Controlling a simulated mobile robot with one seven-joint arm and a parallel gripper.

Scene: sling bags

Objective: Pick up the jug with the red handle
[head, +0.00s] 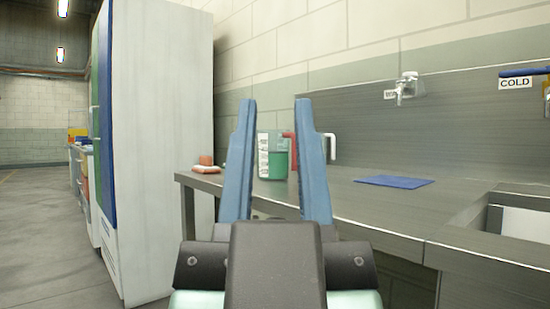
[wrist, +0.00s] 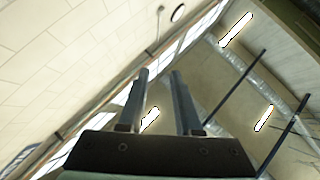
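The jug (head: 274,158) is clear with green contents or a green lower part and a red handle (head: 293,150) on its right side. It stands upright on the metal counter near its left end. My gripper (head: 276,118) is open and empty, its two blue fingers pointing up in front of the camera. In the head view the jug shows between the fingers, behind them, and the right finger hides part of the handle. In the wrist view my gripper (wrist: 157,74) points toward the ceiling, and the jug is not visible there.
The metal counter (head: 350,200) runs to the right, with a blue flat sheet (head: 393,182) and a sink (head: 510,220). A tap (head: 405,88) is on the back wall. Small red items (head: 206,165) lie at the counter's left end. A tall white cabinet (head: 160,150) stands left.

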